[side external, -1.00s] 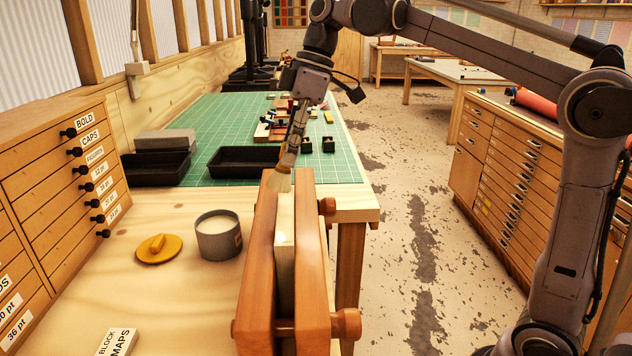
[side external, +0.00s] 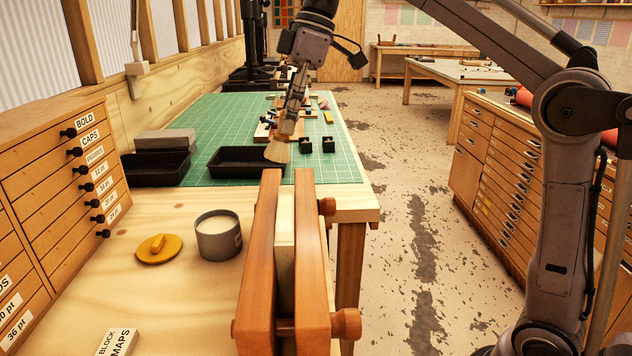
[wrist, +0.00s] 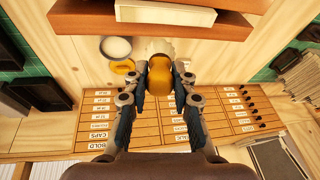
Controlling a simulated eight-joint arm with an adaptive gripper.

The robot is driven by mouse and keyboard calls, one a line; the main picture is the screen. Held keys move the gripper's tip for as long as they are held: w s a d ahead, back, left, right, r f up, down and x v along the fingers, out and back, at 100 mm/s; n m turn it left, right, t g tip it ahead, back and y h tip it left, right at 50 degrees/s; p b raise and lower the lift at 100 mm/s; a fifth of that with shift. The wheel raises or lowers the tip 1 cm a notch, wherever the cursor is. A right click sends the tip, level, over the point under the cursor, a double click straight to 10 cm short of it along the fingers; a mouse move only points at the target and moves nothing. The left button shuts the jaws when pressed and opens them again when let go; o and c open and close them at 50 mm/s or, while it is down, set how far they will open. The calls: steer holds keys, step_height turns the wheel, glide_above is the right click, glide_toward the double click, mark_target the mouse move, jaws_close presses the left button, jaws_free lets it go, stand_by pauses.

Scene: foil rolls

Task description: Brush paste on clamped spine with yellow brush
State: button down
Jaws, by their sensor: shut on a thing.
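My gripper (side external: 292,115) is shut on the yellow brush (wrist: 160,78), with its pale bristles (side external: 278,151) pointing down. The bristles are just beyond the far end of the clamp in the side view, raised and apart from the spine. The spine (side external: 285,262) is a pale block edge held upright between the orange-brown boards of the wooden clamp (side external: 314,270). It also shows at the top of the wrist view (wrist: 165,14). A grey pot (side external: 218,243) of white paste stands open on the bench, left of the clamp. The brush handle is mostly hidden by my fingers in the side view.
A yellow lid (side external: 158,250) lies left of the pot. Black trays (side external: 245,162) and small blocks sit on the green mat (side external: 200,118) behind. A drawer cabinet (side external: 60,190) stands at left.

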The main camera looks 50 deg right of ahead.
stand_by(0.4)
steer(key=w+d, duration=0.3)
steer(key=d, duration=0.1)
steer(key=shift+s+a+f, duration=1)
steer(key=shift+s+f, duration=0.1)
steer(key=shift+f, duration=2.8)
steer(key=w+d, duration=0.3)
step_height(320, 180, up, 8)
steer(key=shift+f, duration=0.1)
